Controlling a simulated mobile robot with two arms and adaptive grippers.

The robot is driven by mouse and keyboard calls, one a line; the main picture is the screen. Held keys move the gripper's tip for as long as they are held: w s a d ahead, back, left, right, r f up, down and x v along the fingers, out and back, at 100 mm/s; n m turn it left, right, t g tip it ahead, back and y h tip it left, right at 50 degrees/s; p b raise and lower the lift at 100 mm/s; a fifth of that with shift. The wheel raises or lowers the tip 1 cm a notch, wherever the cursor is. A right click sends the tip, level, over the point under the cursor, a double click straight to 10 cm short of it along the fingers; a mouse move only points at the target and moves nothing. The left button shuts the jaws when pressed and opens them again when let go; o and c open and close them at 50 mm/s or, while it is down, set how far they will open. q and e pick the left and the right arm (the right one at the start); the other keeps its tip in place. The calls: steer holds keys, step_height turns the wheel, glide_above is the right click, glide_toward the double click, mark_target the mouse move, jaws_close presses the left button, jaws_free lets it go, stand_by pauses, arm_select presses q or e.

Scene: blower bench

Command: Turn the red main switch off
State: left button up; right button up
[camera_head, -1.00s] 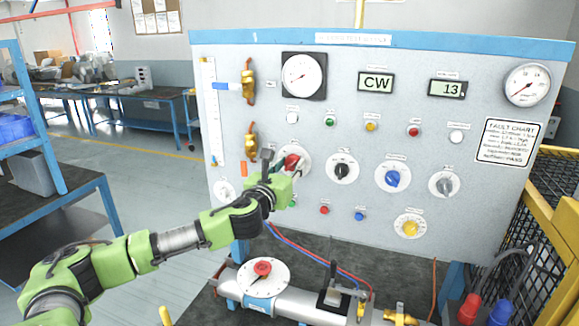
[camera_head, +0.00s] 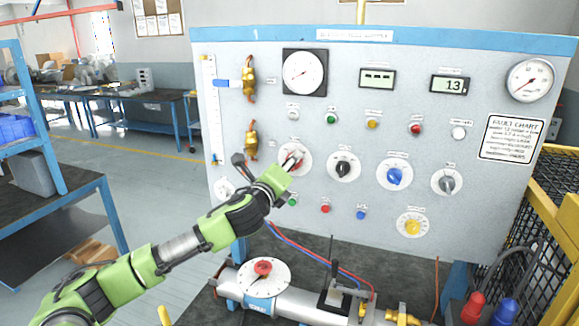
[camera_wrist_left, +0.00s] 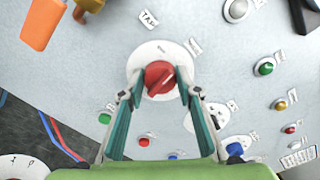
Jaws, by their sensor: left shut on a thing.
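The red main switch (camera_wrist_left: 159,78) is a round red knob on a white dial plate (camera_wrist_left: 137,62), on the grey panel. In the head view the red switch (camera_head: 297,163) is partly covered by my gripper. My left gripper (camera_wrist_left: 159,88) has its two teal fingers on either side of the knob and is shut on it. In the head view my left gripper (camera_head: 291,160) reaches the switch from the lower left. The knob's pointer line runs diagonally in the wrist view; the dial lettering is too small to read. My right gripper is not in view.
Black (camera_head: 344,167), blue (camera_head: 394,176) and grey (camera_head: 447,184) knobs stand to the right of the switch. A display with dashes (camera_head: 377,79) and one reading 13 (camera_head: 450,85) are above. A pipe with a red-handled valve (camera_head: 263,268) lies below.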

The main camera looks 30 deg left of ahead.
arm_select(q)
steer(key=shift+a+f+n+b, duration=0.1)
steer(key=shift+n+b, duration=0.45)
steer(key=shift+n, duration=3.25)
steer(key=o, duration=1.1)
steer(key=v, duration=1.2)
steer(key=shift+f, duration=0.2)
